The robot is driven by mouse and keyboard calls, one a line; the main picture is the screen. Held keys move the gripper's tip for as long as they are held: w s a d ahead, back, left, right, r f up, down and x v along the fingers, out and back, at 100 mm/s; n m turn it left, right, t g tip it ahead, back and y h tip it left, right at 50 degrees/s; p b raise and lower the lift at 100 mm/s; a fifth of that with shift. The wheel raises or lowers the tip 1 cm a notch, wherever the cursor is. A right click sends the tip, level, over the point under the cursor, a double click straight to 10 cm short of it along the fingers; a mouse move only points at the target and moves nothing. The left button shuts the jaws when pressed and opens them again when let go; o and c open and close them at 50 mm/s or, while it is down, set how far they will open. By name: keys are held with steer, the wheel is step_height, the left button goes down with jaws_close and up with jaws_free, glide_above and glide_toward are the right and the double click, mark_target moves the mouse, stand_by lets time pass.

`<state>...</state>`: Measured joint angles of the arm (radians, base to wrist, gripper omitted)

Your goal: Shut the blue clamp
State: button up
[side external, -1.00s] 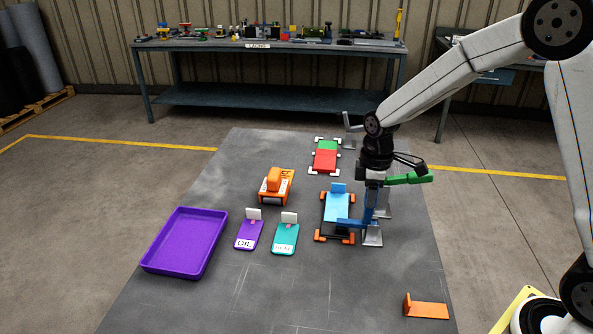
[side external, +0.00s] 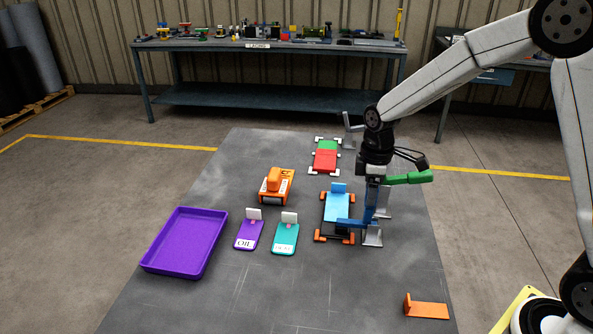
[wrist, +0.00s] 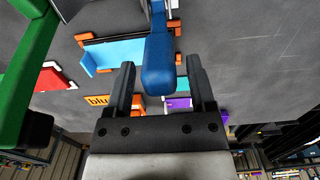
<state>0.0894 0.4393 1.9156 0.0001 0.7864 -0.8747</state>
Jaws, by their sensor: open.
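The blue clamp (side external: 370,214) stands on a grey metal foot at the right side of the orange-cornered fixture. Its handle points up, and its blue bar (side external: 350,223) reaches left across the near end of the light blue plate (side external: 336,207). My gripper (side external: 372,181) is over the top of the handle, fingers pointing down. In the wrist view, the blue handle (wrist: 158,65) lies between the two open fingers (wrist: 159,85), with a visible gap on each side. The gripper partly hides the handle top in the side view.
A green lever (side external: 408,178) sticks out right, close beside my gripper, and looms at left in the wrist view (wrist: 25,75). A red and green piece (side external: 326,158) lies behind. The purple tray (side external: 150,267) and tagged plates are left; an orange bracket (side external: 428,310) is front right.

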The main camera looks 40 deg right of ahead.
steer(key=shift+r, duration=2.9)
steer(key=s+a+f+m+t, duration=0.1)
steer(key=s+a+f+m, duration=0.1)
steer(key=s, duration=0.5)
steer(key=s+a+f+m+t, duration=0.1)
steer(key=s+f+m, duration=0.3)
steer(key=s+m, duration=0.3)
steer(key=shift+a+t, duration=0.3)
steer(key=shift+a, duration=0.1)
